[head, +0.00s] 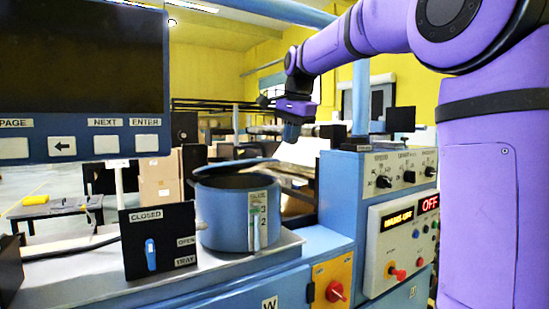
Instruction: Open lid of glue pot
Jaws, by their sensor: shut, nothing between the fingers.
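The blue glue pot (220,218) stands upright on the machine's grey top, left of centre in the head view. Its dark blue lid (228,166) sits at the top of the pot. A dark gap shows under the lid's edge, so the lid looks raised, but how far is hard to tell. A gauge strip with numbers is on the pot's front. My gripper (291,132) hangs above and to the right of the pot, pointing down. It is shut and empty, apart from the lid.
A black panel (160,224) marked CLOSED, OPEN and TRAY, with a blue lever (151,255), stands in front of the pot at left. A control box (382,180) with knobs stands at right. A large screen (82,62) fills the upper left.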

